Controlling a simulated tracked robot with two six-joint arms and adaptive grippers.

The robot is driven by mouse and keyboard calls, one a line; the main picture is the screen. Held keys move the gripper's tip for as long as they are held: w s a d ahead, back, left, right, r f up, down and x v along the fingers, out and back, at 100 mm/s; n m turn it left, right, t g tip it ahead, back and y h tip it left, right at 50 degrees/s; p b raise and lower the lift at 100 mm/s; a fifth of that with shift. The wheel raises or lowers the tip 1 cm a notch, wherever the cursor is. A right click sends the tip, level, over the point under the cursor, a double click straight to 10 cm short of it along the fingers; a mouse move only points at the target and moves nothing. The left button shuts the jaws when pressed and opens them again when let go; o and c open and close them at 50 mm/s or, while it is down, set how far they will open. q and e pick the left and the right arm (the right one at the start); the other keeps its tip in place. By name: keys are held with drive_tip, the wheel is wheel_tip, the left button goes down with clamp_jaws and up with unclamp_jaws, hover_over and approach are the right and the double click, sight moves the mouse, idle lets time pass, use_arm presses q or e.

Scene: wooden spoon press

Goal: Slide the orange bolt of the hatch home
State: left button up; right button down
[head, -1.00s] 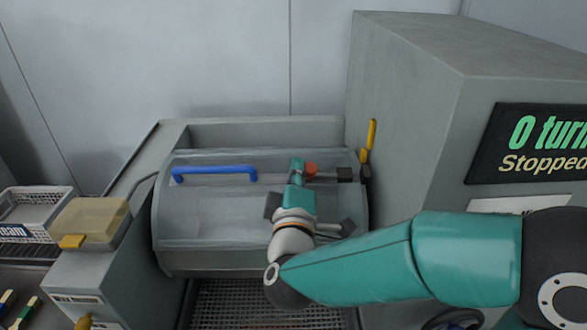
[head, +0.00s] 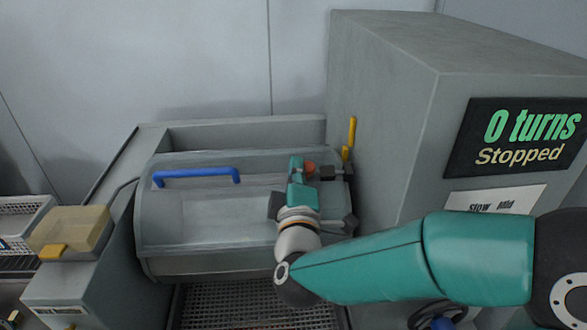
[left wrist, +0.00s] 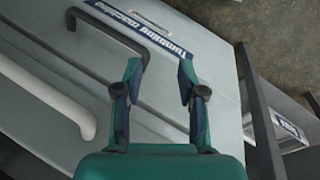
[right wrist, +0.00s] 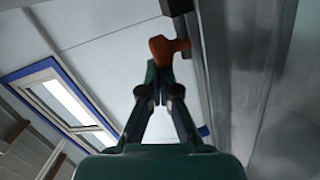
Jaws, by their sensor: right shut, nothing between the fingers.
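The orange bolt (head: 310,168) lies on the upper right of the grey hatch (head: 205,235), close to a dark block (head: 328,173) at its right end. My right gripper (head: 296,163) is shut and empty, just left of the orange bolt, seemingly against it. In the right wrist view the bolt's orange knob (right wrist: 168,48) shows just beyond and right of my shut fingertips (right wrist: 155,78). My left gripper (left wrist: 158,78) is open with nothing between its fingers; it is out of the head view.
The hatch has a blue handle (head: 197,174). A yellow lever (head: 351,135) stands beside the tall grey housing (head: 395,120), whose display (head: 520,138) reads "0 turns, Stopped". A yellowish box (head: 70,230) is at left. The left wrist view shows a dark handle (left wrist: 118,22) and a labelled panel.

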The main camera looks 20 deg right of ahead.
drive_tip(key=w+a+p, duration=0.1)
drive_tip(key=w+a+r+p, duration=0.1)
drive_tip(key=shift+a+r, duration=0.15)
drive_tip(key=shift+a, duration=0.2)
drive_tip(key=s+a+b, duration=0.1)
drive_tip(key=s+f, duration=0.1)
drive_tip(key=shift+s+a+b, duration=0.3)
drive_tip(key=shift+a+b, duration=0.1)
use_arm(q)
drive_tip(key=shift+w+f+b, duration=0.3)
drive_tip(key=shift+f+b, duration=0.05)
drive_tip(key=shift+b, duration=0.2)
use_arm(e)
drive_tip(key=v, duration=0.7)
drive_tip(key=shift+d+r, duration=0.2)
drive_tip(key=shift+d, duration=0.05)
use_arm(q)
drive_tip(key=shift+a, duration=0.1)
